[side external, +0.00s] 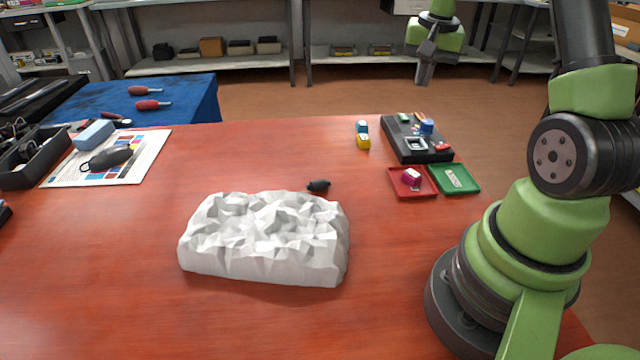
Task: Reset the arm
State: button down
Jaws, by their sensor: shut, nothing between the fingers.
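My gripper (424,80) hangs in the air at the top right, above and beyond the far table edge in the picture. Its fingers look shut and hold nothing. A blue cartridge (362,126) and a yellow cartridge (363,142) stand close together on the red table. A magenta cartridge (411,177) sits in the red tray (399,192). A black printer unit (432,157) behind the trays holds a blue part (427,126) and other small coloured parts. My gripper is apart from all of these.
A large white faceted block (265,240) lies mid-table, with a small black object (318,185) behind it. A green tray (456,178) adjoins the red one. A printed sheet (140,160), black bin (30,160) and blue-covered table (190,100) are left.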

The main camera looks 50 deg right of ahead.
jog(key=s+a+r+n+t, duration=0.1)
jog(key=a+r+n+t, duration=0.1)
jog(key=a+r, duration=0.45)
jog(key=a+r+n+t, duration=0.15)
jog(key=a+r, duration=0.25)
jog(key=a, duration=0.6)
jog(key=s+a+r+n+t+y, duration=0.1)
jog(key=s+a+n, duration=0.4)
jog(key=s+a, duration=0.5)
jog(key=shift+s+a+r+t+y, duration=0.25)
jog(key=shift+a+t+y, duration=0.1)
jog(key=shift+t+y, duration=0.45)
